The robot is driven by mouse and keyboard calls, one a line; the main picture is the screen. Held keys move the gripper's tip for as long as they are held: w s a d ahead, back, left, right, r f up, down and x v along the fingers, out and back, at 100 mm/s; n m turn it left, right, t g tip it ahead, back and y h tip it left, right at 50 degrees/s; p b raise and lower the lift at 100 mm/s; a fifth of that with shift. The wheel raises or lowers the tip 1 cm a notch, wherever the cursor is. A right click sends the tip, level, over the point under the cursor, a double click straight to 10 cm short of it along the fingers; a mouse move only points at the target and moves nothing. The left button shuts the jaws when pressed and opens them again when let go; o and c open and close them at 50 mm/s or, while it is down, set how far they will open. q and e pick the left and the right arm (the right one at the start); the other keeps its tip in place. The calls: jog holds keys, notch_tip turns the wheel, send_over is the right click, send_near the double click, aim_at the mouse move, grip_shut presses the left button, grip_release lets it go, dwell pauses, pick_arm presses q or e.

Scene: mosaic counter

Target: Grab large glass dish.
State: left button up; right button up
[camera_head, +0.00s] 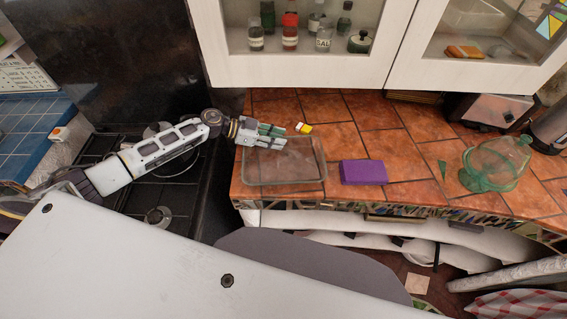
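The large glass dish (287,166) is a clear rectangular dish on the tiled counter, near its left end. Tiles show through its bottom, and it looks empty. My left gripper (279,134) comes in from the left over the far-left rim of the dish, with its fingers pointing right. I cannot tell whether the fingers touch the rim or how far apart they are. My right gripper is not in view.
A purple box (363,172) lies just right of the dish. A small yellow-and-white item (304,128) sits behind it. Wall cabinets (300,70) hang above; the stove (165,190) is at left.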

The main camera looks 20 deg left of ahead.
pick_arm(q)
grip_shut()
dwell(0.3)
jog(key=shift+r, duration=0.2)
dwell(0.4)
jog(key=shift+w+r, duration=0.1)
jog(key=shift+r, duration=1.6)
jog(key=shift+s+d+f, duration=0.15)
jog(key=shift+s, duration=0.55)
jog(key=s+d, duration=0.1)
jog(key=s, duration=0.4)
jog(key=s+d, duration=0.2)
jog(key=s, duration=0.3)
jog(key=s+d+b, duration=0.1)
jog(key=s, duration=0.5)
jog(key=shift+d, duration=0.35)
